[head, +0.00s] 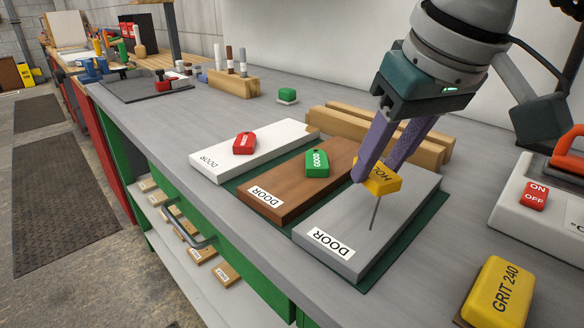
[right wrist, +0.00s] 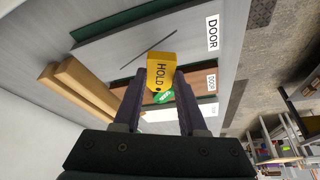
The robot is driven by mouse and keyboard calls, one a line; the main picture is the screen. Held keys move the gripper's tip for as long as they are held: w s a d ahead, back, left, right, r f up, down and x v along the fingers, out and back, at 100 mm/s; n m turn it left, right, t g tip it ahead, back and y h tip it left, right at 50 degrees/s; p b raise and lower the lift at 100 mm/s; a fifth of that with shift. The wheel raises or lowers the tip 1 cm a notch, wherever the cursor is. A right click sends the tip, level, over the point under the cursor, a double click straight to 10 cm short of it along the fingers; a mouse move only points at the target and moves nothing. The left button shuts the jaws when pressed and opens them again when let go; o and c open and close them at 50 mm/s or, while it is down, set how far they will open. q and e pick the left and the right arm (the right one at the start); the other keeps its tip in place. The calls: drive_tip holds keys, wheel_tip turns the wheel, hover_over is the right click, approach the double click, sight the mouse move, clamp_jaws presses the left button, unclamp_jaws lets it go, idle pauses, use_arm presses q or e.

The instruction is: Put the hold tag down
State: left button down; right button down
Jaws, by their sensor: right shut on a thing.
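The yellow HOLD tag (head: 383,180) is between the purple fingers of my right gripper (head: 372,172), which is shut on it. It also shows in the right wrist view (right wrist: 161,72), with its lettering readable. The tag is over the grey DOOR board (head: 335,222); whether it touches the board I cannot tell. A thin dark line (head: 376,213) marks this board. A red tag (head: 244,143) lies on the white DOOR board (head: 215,158). My left gripper is not in view.
The boards lie on a green mat (head: 385,272) on the grey bench. Wooden bars (head: 330,120) lie behind them.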

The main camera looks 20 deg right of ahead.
sight(385, 178)
wheel_tip(385, 178, down, 4)
drive_tip(key=b, duration=0.2)
drive_tip(key=shift+a+f+b, duration=0.1)
drive_tip(key=shift+b, duration=0.25)
drive_tip(key=shift+f, duration=0.1)
drive_tip(key=shift+c, duration=2.3)
unclamp_jaws()
